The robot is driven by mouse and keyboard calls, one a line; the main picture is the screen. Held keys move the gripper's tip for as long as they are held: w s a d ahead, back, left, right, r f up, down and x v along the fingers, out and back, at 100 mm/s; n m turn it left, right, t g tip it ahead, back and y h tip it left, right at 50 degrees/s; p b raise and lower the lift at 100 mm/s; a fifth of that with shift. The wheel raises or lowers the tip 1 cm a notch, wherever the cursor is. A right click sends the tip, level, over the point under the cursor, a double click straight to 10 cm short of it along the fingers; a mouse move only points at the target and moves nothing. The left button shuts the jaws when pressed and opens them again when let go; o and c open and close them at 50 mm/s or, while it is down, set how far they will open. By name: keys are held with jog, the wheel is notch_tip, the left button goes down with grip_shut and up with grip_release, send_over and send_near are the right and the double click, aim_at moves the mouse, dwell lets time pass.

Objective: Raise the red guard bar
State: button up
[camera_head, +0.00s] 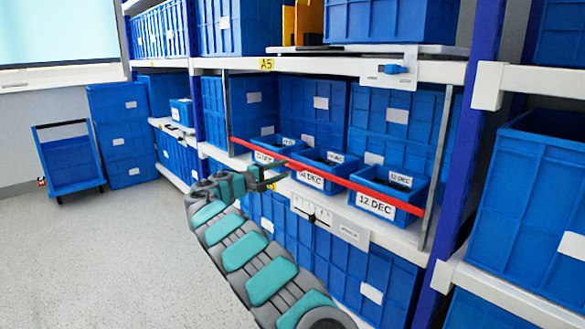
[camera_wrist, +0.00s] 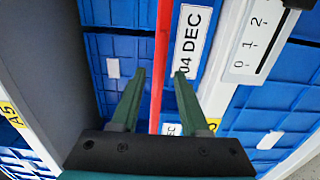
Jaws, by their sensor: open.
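The red guard bar (camera_head: 345,182) runs across the front of the middle shelf bay, from the left upright down to the right upright. It passes in front of several small blue bins with date labels. My gripper (camera_head: 268,178) is in front of the bar's left half in the head view. In the wrist view the bar (camera_wrist: 161,65) runs top to bottom between the two open fingers (camera_wrist: 158,74) of my gripper. Neither finger visibly touches it. Where the bar passes behind my gripper's body it is hidden.
Small bins, one (camera_head: 390,192) labelled 12 DEC, stand behind the bar. A white scale plate with a slider (camera_head: 312,213) is on the shelf edge below. A blue post (camera_head: 460,150) stands at right. A blue trolley (camera_head: 68,165) is far left; the grey floor (camera_head: 100,250) there is clear.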

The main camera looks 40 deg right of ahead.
aim_at(290, 167)
jog(key=shift+w+d, duration=0.15)
jog(key=shift+d, duration=1.15)
jog(key=shift+w+d, duration=0.1)
jog(key=shift+d, duration=1.2)
jog(key=shift+c, duration=0.2)
grip_shut()
